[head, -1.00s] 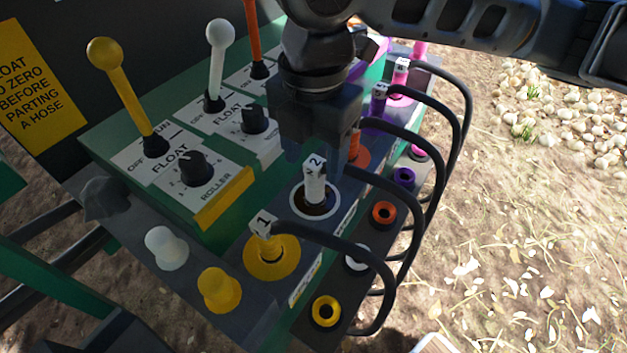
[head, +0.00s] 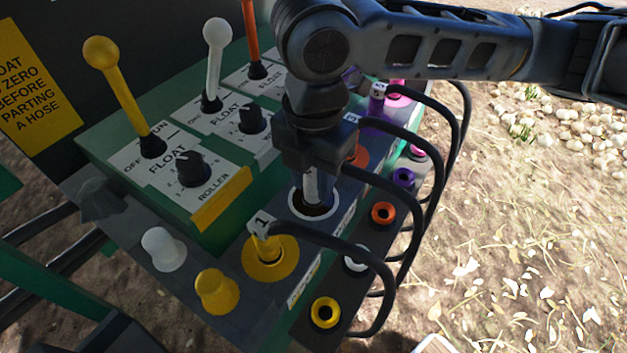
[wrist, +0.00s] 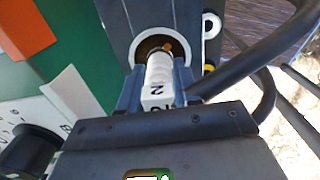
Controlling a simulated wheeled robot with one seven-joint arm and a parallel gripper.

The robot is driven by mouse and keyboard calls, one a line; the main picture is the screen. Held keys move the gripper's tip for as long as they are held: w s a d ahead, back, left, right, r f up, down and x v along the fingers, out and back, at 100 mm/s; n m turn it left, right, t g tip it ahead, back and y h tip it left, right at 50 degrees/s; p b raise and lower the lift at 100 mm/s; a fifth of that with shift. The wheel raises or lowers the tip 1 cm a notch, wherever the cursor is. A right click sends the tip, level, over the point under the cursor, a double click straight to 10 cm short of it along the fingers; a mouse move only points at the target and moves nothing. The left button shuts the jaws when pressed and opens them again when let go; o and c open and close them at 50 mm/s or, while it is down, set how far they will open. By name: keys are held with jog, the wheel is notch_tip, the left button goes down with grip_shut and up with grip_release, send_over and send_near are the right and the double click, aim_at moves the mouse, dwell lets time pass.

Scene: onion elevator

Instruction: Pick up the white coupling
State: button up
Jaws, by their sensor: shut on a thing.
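The white coupling (wrist: 158,80), marked 2, stands in the white-ringed socket (head: 296,205) on the dark panel. In the head view the coupling (head: 312,185) shows only in part below my gripper, which hides its top. My gripper (head: 312,175) is over it from above, with its fingers down on both sides. In the wrist view my gripper (wrist: 157,88) is shut on the coupling, and its lower end is still at the socket's dark hole. A black hose runs from the coupling's upper end to the right.
The yellow coupling (head: 268,245), marked 1, stands close in front. Orange and purple positions lie behind. Black hoses (head: 440,140) arch over the right side. Levers (head: 128,95) and dials (head: 192,168) stand to the left. White and yellow plugs (head: 217,290) are at front left.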

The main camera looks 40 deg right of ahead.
grip_shut()
jog(key=shift+r, duration=0.15)
jog(key=shift+r, duration=0.6)
notch_tip(320, 180, up, 3)
jog(key=shift+f, duration=0.15)
jog(key=s+d+r, duration=0.2)
jog(key=d+r, duration=0.5)
jog(key=d, duration=0.4)
jog(key=shift+s+d, duration=0.15)
jog(key=shift+d, duration=0.1)
